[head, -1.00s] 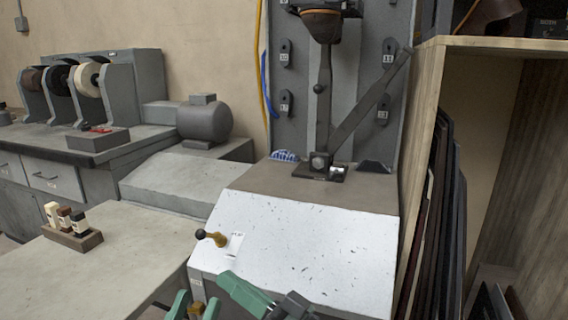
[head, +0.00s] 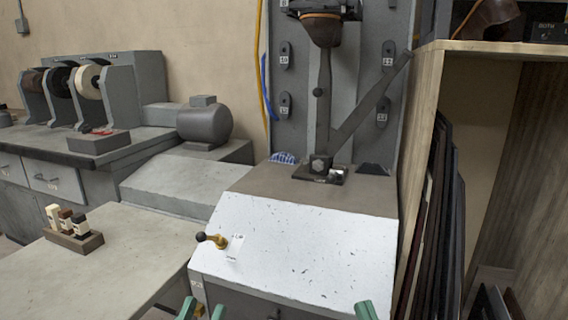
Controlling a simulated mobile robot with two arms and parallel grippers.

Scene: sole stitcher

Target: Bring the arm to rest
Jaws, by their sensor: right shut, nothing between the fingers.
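My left gripper (head: 203,309) shows at the bottom edge of the head view as two green fingertips standing apart, with a gap between them. It looks open. A small brass-coloured piece (head: 198,309) shows in or behind that gap; I cannot tell whether it touches a finger. My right gripper (head: 365,310) shows only as a green tip at the bottom edge, to the right of the left one. It is shut and empty, in front of the stitcher's lower front. The rest of both arms is out of view.
The stitcher's pale sloping cover (head: 300,245) carries a brass lever with a black knob (head: 212,239). Its upright post (head: 322,110) stands behind. A wooden rack (head: 425,110) with dark sheets is at right. A bench (head: 100,270) with a small bottle holder (head: 75,240) is at left.

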